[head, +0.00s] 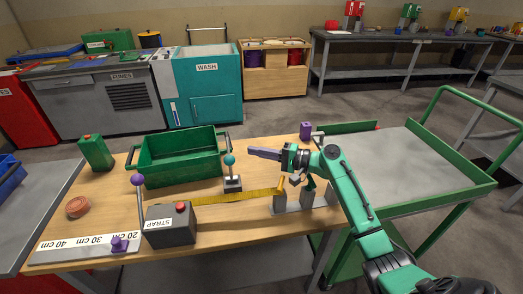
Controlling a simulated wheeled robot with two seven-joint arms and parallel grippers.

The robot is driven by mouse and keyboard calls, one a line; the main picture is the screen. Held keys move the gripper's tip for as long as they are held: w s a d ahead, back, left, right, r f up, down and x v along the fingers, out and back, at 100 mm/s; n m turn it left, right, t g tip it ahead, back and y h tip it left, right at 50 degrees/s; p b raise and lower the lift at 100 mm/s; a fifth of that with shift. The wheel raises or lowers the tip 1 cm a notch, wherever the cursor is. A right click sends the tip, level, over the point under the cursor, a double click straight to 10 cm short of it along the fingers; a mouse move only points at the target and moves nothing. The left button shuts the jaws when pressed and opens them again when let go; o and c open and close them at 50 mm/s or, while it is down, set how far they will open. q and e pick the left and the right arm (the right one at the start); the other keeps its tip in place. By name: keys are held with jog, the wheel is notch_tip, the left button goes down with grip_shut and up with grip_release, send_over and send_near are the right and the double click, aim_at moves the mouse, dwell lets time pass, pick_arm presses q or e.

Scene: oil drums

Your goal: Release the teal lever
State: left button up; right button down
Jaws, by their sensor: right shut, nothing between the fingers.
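The teal lever (230,160) has a round teal knob on a short upright stem, on a grey base on the wooden table. My right gripper (252,152) is shut and empty. It points left, a little to the right of the teal knob, and appears apart from it. A yellow strap (240,195) runs from the dark STRAP box (170,226), which has a red button, past the lever base to a grey bracket (302,201). A second lever with a purple knob (138,180) stands beside the box. My left gripper is not in view.
A green crate (180,170) stands behind the levers. A green box with a red button (95,152), a reddish disc (78,207) and a ruler strip (85,247) are at the left. A green-railed cart (400,165) adjoins the right side.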

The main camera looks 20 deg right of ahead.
aim_at(230, 163)
jog(key=a+p, duration=0.1)
jog(key=a, duration=0.1)
jog(key=a+p, duration=0.1)
jog(key=a, duration=0.1)
jog(key=a+p, duration=0.1)
jog(key=shift+w+a+f, duration=0.1)
jog(key=shift+w+a, duration=0.2)
jog(key=shift+a, duration=0.1)
